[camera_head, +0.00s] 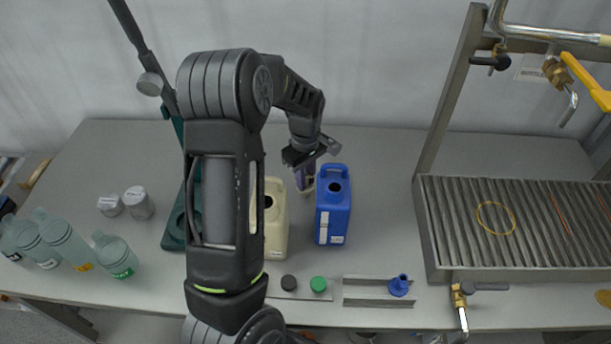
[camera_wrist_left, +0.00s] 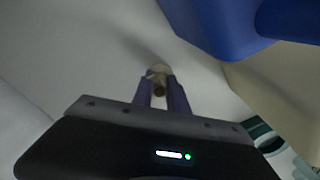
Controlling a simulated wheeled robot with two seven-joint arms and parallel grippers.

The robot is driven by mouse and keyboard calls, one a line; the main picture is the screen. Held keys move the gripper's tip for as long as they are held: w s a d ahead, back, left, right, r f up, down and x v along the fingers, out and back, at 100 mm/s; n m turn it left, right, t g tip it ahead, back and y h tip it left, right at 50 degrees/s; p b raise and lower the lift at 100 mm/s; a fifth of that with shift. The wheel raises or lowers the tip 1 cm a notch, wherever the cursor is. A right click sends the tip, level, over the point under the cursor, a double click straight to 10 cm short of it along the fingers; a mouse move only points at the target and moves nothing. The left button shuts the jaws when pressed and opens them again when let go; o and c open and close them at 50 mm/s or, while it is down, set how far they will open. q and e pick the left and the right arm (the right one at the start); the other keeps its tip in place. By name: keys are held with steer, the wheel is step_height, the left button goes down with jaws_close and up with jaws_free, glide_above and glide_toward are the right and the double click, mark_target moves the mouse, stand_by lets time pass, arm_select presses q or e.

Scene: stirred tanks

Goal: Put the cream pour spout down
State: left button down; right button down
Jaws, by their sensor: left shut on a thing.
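The cream pour spout (camera_wrist_left: 158,72) shows small between the purple fingertips of my left gripper (camera_wrist_left: 161,90) in the left wrist view. My left gripper (camera_head: 305,180) is shut on it, fingers pointing down, behind the gap between the cream jug and the blue jug in the head view. In the head view the spout is mostly hidden by the fingers. I cannot tell whether it touches the table. My right gripper is not in view.
The cream jug (camera_head: 276,220) and blue jug (camera_head: 333,213) stand close in front of the gripper. A blue spout (camera_head: 399,286) is on a metal rail (camera_head: 360,301) near the front edge, beside a green cap (camera_head: 318,284) and a black cap (camera_head: 289,282). A ribbed drainer (camera_head: 520,225) stands right.

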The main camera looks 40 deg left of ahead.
arm_select(q)
steer(key=shift+f, duration=0.25)
steer(key=c, duration=1.3)
jaws_free()
steer(key=shift+r, duration=0.15)
steer(key=shift+r, duration=0.1)
step_height(320, 180, up, 12)
steer(key=b, duration=0.2)
